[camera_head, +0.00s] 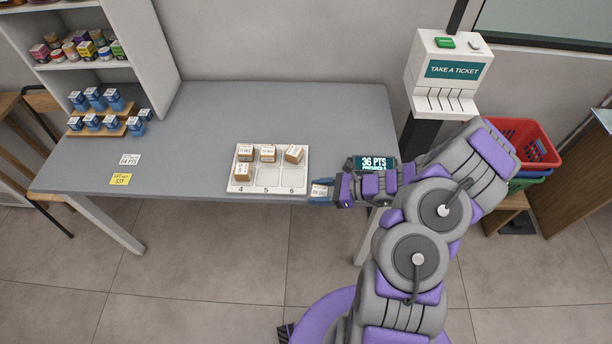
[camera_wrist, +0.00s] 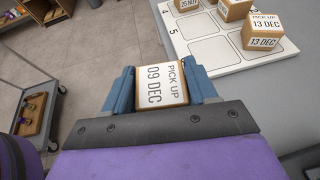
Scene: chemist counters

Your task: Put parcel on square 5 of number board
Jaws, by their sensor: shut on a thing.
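The parcel (camera_wrist: 162,84), a small cardboard box with a white label reading "PICK UP 09 DEC", sits between the blue fingers of my gripper (camera_wrist: 160,90). In the head view my gripper (camera_head: 320,192) is shut on the parcel (camera_head: 320,189), just right of the number board (camera_head: 267,178) by the table's front edge. The white board has two rows of squares; 4, 5 and 6 are printed along the front. Front squares 5 and 6 are bare. The board (camera_wrist: 210,52) also shows at upper right in the wrist view, apart from the held parcel.
Three boxes stand along the board's back row, and another box (camera_head: 242,171) stands on square 4. A "36 PTS" display (camera_head: 374,163) is behind my gripper. A ticket machine (camera_head: 446,75) stands at right.

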